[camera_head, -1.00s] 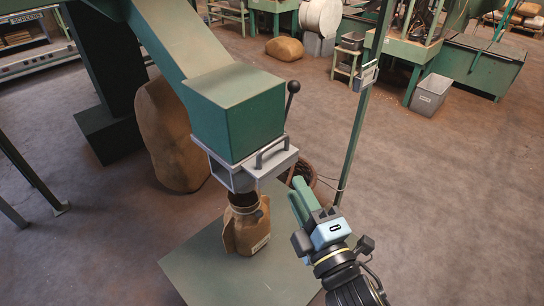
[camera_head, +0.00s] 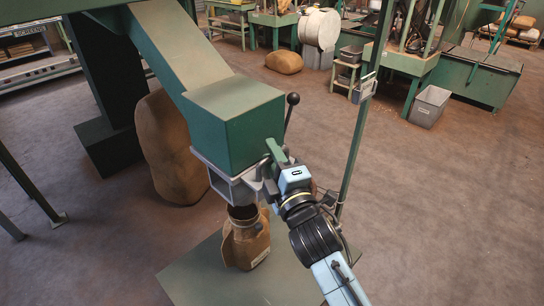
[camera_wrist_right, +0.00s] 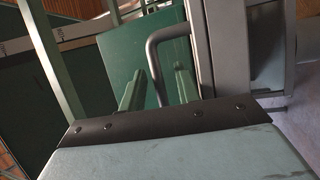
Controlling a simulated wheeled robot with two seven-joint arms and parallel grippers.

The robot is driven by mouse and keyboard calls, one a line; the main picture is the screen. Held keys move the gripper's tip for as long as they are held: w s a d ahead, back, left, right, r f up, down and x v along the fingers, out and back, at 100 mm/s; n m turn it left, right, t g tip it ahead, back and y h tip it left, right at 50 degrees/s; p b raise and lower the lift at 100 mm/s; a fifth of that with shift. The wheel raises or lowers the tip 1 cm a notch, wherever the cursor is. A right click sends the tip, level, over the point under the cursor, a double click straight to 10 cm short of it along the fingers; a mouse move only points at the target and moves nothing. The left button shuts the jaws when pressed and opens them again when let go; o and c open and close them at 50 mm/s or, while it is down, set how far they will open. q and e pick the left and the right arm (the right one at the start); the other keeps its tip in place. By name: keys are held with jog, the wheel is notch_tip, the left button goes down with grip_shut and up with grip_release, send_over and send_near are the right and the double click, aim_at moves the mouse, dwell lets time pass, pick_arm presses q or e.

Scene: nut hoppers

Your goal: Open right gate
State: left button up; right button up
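The green hopper box (camera_head: 235,122) at the end of a sloping chute has a grey metal gate housing (camera_head: 232,186) under it. A bent grey bar handle (camera_wrist_right: 153,55) shows in the right wrist view in front of a green panel. My right gripper (camera_head: 271,158) is at the handle side of the gate in the head view and hides most of the handle there. Its two green fingers stand apart in the wrist view, and the handle bar lies between them with gaps visible. My left gripper is not in view.
A brown sack (camera_head: 246,243) with an open mouth stands below the gate on a green platform (camera_head: 205,275). A black-knobbed lever (camera_head: 293,99) rises beside the hopper. A green post (camera_head: 358,130) stands to the right. Open floor lies further right.

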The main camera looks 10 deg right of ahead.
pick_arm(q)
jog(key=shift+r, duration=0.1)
pick_arm(e)
jog(key=shift+w, duration=0.15)
grip_shut()
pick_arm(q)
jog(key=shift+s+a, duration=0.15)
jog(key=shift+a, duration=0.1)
